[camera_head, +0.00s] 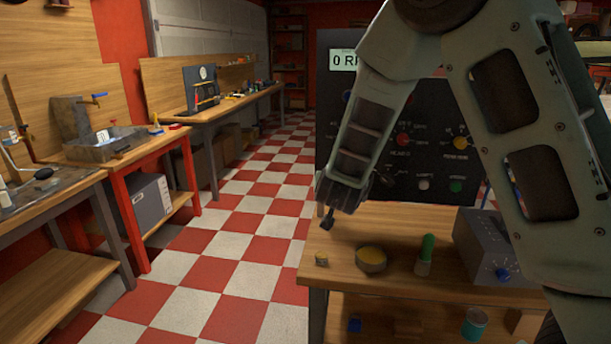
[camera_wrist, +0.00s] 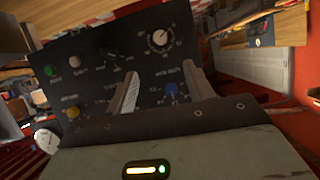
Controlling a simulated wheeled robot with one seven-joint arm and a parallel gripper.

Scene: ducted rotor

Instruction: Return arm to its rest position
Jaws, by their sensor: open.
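My arm reaches in from the right of the head view and bends down over the wooden bench. My gripper (camera_head: 327,222) hangs above the left part of that bench, in front of the dark control panel (camera_head: 432,185). In the wrist view my gripper (camera_wrist: 160,98) shows two fingers standing apart with nothing between them. The same panel fills the view beyond the fingers, with its knobs and buttons tilted in the picture. A gap to the panel cannot be judged exactly. My arm hides part of the panel in the head view.
More workbenches (camera_head: 215,112) line the left wall. The checkered floor (camera_head: 235,235) between is clear.

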